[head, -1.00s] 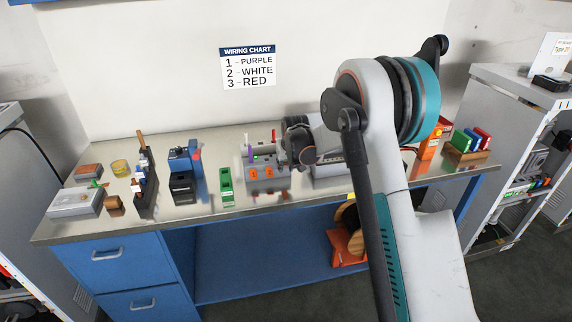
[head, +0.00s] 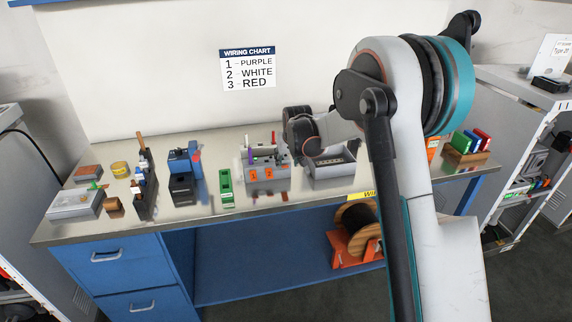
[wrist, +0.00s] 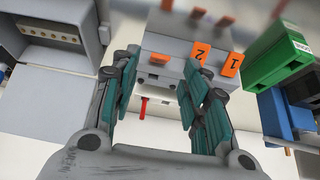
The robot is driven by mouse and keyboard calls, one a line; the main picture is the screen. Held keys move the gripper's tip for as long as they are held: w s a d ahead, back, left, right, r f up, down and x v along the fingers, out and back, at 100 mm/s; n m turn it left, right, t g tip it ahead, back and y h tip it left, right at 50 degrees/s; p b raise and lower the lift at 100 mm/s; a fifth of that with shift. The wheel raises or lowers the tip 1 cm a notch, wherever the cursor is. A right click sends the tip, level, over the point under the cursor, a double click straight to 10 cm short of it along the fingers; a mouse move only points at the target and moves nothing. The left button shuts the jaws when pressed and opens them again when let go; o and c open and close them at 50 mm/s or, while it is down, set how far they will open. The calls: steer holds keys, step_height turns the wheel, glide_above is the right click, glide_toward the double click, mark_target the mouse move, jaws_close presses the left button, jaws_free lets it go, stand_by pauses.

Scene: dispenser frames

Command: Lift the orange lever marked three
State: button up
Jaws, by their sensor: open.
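The grey connector block (head: 266,183) stands on the bench with orange levers on its front. In the wrist view, the block (wrist: 170,45) shows lever 2 (wrist: 201,53) and lever 1 (wrist: 231,64) with their numbers upside down. A third orange lever (wrist: 158,59) shows as a narrow strip without a readable number, at a different angle from the other two. My gripper (wrist: 160,78) is open, its fingers on either side of this lever in the picture; contact cannot be told. A red piece (wrist: 144,107) shows between the fingers. In the head view my arm hides part of the block's right side.
A grey open bin (head: 331,170) stands right of the block, and a green holder (head: 226,188) stands left. A purple wire (head: 250,153) rises by the block. The wall chart (head: 248,69) lists 1 purple, 2 white, 3 red. The bench front is clear.

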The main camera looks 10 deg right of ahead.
steer(key=v, duration=0.7)
